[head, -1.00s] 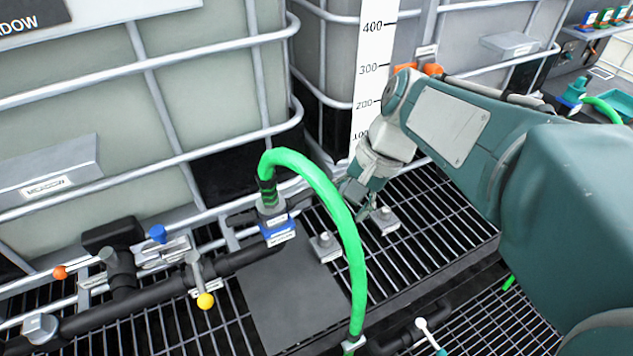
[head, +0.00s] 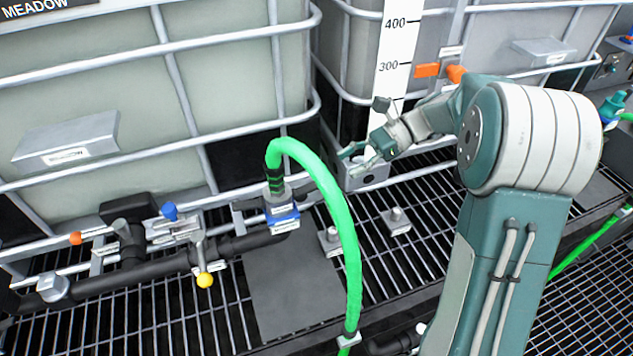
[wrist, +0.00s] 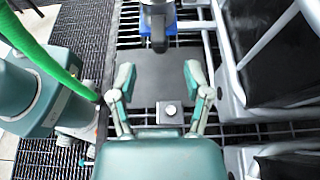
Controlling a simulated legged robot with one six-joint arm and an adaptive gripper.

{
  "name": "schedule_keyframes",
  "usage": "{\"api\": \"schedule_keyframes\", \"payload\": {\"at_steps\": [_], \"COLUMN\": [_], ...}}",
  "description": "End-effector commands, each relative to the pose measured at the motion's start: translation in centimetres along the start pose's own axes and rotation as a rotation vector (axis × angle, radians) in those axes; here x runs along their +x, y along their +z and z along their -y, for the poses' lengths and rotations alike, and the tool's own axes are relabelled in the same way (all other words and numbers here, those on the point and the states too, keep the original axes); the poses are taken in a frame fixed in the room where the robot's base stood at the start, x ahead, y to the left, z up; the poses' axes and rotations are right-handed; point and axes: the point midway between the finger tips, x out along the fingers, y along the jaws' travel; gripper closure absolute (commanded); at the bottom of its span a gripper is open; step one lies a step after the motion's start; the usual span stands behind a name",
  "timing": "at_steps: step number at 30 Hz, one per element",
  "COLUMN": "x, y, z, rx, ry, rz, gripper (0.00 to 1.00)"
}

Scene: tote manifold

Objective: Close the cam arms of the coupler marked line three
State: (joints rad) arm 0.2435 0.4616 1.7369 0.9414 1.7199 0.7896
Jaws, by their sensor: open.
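A coupler with a blue body (head: 283,217) joins the green hose (head: 340,225) to the black pipe, left of my gripper in the head view. Its small white labels are too small to read. Its cam arms cannot be made out clearly. My gripper (head: 362,160) is beyond and to the right of the green hose, apart from the coupler. In the wrist view my gripper (wrist: 160,77) is open, with nothing between its fingers. The blue coupler (wrist: 158,28) shows ahead of the fingertips there, at the top centre.
A dark flat plate (head: 292,285) lies on the grating in front of the coupler. Valve handles with yellow (head: 204,280) and blue (head: 169,211) ends stand on the pipe. Caged totes (head: 230,75) stand behind. Small grey blocks (head: 396,221) sit on the grating.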

Motion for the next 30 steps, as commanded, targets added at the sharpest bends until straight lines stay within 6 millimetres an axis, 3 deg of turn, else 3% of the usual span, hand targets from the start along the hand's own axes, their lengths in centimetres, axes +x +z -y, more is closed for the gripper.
{"api": "schedule_keyframes", "payload": {"at_steps": [9, 15, 25, 26, 27, 30], "x": [5.5, 8.0, 8.5, 8.5, 8.5, 8.4], "y": [-0.2, -0.1, -0.1, -0.1, -0.1, -0.2], "z": [-0.2, -0.1, -0.1, -0.1, -0.1, -0.2], "rx": [-0.002, -0.004, -0.003, -0.003, -0.003, -0.003], "ry": [0.002, 0.000, -0.001, -0.001, -0.001, -0.001], "rz": [0.005, 0.002, 0.001, 0.001, 0.002, 0.002], "gripper": [0.37, 0.37, 0.37, 0.42, 0.59, 1.00]}}
